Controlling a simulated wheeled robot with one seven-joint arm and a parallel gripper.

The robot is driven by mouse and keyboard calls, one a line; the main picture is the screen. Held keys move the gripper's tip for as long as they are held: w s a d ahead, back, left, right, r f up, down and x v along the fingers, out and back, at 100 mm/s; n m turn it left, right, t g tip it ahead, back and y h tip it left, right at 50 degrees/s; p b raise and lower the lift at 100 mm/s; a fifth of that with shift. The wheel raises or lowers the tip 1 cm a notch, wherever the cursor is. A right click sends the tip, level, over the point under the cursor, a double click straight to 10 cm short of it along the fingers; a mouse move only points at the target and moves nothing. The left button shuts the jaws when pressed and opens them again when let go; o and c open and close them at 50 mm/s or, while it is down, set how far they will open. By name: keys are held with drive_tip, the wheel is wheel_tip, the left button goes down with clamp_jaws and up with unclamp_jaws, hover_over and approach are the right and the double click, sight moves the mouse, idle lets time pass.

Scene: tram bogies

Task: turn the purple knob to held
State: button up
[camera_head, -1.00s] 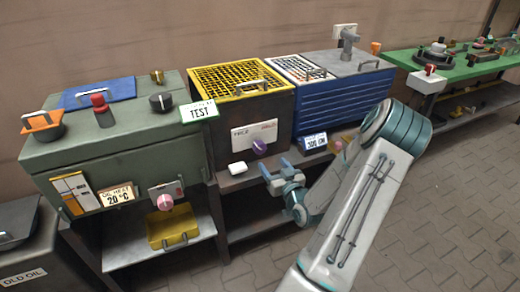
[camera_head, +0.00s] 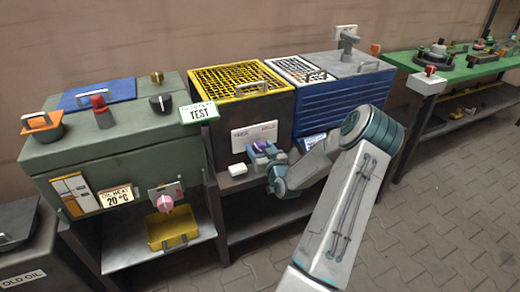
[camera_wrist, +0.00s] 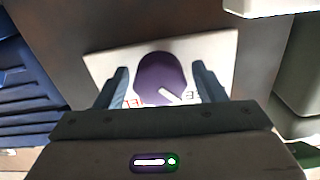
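The purple knob (camera_wrist: 160,78) sits on a white label plate (camera_wrist: 110,65) on the front of the dark box with the yellow grid top. In the wrist view it lies between the two fingers of my gripper (camera_wrist: 162,88), with a gap on each side. A pale pointer mark on the knob slants. The label's lettering is mostly hidden by knob and fingers. In the head view my gripper (camera_head: 262,150) is at the knob (camera_head: 261,146), which is partly covered by the fingers; the plate (camera_head: 241,138) shows beside it.
A small white box (camera_head: 237,169) is on the ledge left of my gripper. The green-grey TEST cabinet (camera_head: 110,150) with a pink knob (camera_head: 165,203) stands left.

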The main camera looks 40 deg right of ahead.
drive_tip(key=c, duration=0.9)
drive_tip(key=shift+o, duration=0.2)
drive_tip(key=shift+m, duration=0.3)
drive_tip(key=m, duration=0.7)
drive_tip(key=shift+d+m, duration=0.1)
drive_tip(key=shift+m, duration=0.2)
drive_tip(key=m, duration=0.3)
drive_tip(key=shift+m+p, duration=0.3)
drive_tip(key=shift+f+m+p, duration=0.15)
drive_tip(key=shift+m+p, duration=0.2)
drive_tip(key=shift+m, duration=1.65)
